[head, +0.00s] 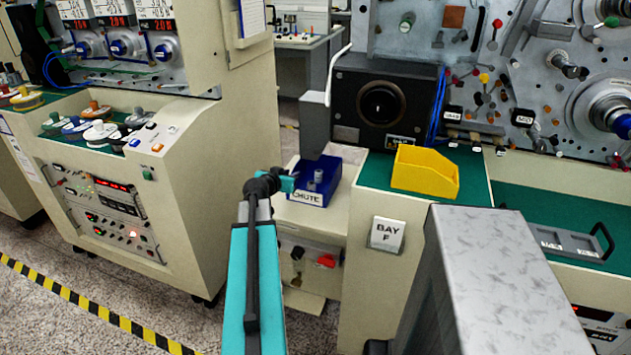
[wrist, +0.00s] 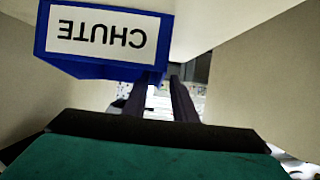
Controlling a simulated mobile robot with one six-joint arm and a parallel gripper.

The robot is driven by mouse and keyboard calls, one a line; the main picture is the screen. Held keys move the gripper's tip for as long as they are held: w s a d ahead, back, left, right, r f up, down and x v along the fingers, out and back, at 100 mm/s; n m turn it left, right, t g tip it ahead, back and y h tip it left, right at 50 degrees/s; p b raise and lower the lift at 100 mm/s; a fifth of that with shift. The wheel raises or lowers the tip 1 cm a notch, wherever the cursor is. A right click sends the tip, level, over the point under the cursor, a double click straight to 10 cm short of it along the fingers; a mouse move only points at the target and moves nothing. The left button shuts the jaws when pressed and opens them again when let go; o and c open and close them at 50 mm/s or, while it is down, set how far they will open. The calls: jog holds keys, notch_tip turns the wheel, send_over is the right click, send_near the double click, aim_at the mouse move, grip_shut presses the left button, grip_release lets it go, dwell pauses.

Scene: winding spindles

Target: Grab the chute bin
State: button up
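The chute bin (head: 311,193) is a small blue box with a white CHUTE label on its front. It stands on a pale ledge below a grey chute, and grey cylindrical pieces show inside it. In the wrist view the bin (wrist: 104,68) fills the upper left, its label upside down. My gripper (head: 290,182) is at the bin's left front side in the head view. In the wrist view my gripper's two dark fingers (wrist: 160,98) stand apart with an empty gap between them. The left finger is close to the bin's edge; I cannot tell whether it touches.
A yellow bin (head: 425,172) sits on the green top to the right, above the BAY F sign (head: 387,234). The grey chute (head: 315,125) hangs just above the chute bin. A cream machine cabinet (head: 130,190) stands at left, with speckled floor between.

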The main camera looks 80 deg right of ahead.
jog(key=shift+x, duration=1)
jog(key=shift+d, duration=0.1)
jog(key=shift+p+x, duration=0.85)
jog(key=shift+x, duration=0.3)
jog(key=shift+p+x, duration=0.4)
jog(key=shift+x, duration=0.95)
jog(key=shift+c, duration=0.3)
grip_shut()
